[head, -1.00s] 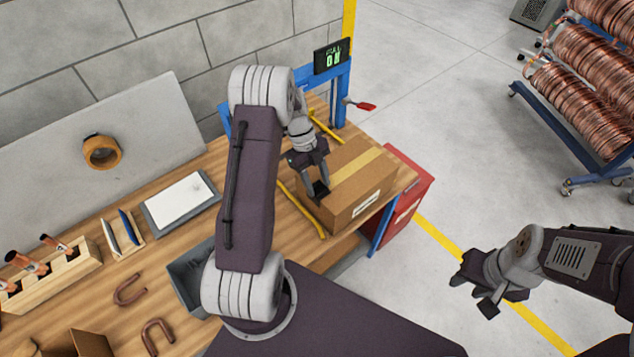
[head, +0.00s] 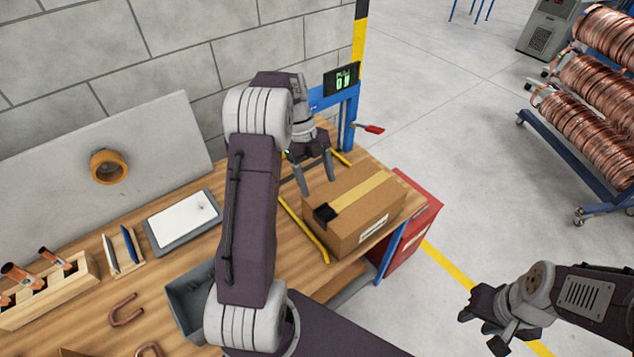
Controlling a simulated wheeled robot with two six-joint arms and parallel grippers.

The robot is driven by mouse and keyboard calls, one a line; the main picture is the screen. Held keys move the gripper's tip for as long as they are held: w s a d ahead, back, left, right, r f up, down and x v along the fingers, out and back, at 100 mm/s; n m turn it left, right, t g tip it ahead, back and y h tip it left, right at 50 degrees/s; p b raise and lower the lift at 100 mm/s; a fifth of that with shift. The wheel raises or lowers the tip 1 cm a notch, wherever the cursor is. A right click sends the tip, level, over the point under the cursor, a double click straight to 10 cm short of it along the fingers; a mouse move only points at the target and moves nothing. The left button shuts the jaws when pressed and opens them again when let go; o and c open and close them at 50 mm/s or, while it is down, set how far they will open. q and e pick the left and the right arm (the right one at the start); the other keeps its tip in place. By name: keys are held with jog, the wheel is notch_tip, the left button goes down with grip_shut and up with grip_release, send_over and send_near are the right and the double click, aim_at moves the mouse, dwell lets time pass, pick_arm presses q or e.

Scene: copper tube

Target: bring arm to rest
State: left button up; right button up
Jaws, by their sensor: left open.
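My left gripper (head: 318,178) hangs above the back left part of a closed cardboard box (head: 372,222) on the wooden bench. Its two fingers are apart with nothing between them. My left arm rises in front of the bench and hides part of it. My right gripper (head: 482,330) is over the floor at the lower right, away from the bench. Its fingers look spread and empty.
Yellow rails (head: 306,232) flank the box. A blue frame (head: 349,115) carries a display (head: 341,79). A grey bin (head: 188,300) and copper bends (head: 125,310) are left. Open floor lies right.

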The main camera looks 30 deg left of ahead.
pick_arm(q)
jog(key=shift+a+r, duration=0.1)
jog(key=shift+r, duration=0.2)
